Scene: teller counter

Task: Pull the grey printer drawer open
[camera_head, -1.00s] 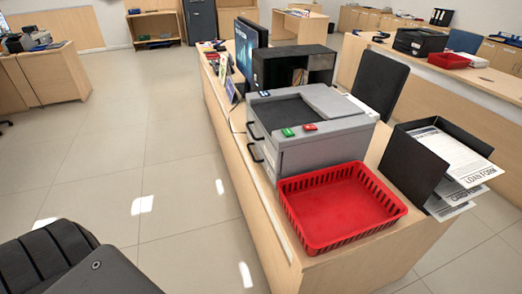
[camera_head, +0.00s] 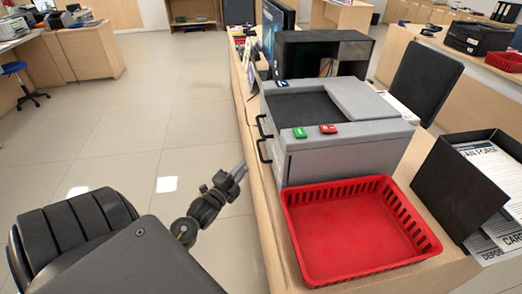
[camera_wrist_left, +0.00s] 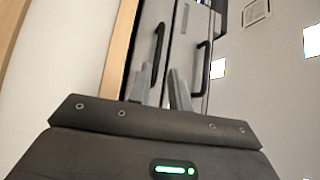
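The grey printer (camera_head: 345,150) stands on the wooden counter. Two black handles are on its left side, an upper one (camera_head: 262,126) and a lower one (camera_head: 262,151); the drawer fronts look shut. My left gripper (camera_head: 240,171) is left of the printer, short of the handles and apart from them. My right gripper is out of view.
A red basket (camera_head: 368,184) sits on the counter at the printer's near side. A black paper holder (camera_head: 455,192) is to the right. A monitor (camera_head: 277,35) and a black shelf box (camera_head: 305,62) stand behind. The floor (camera_head: 150,130) left of the counter is clear.

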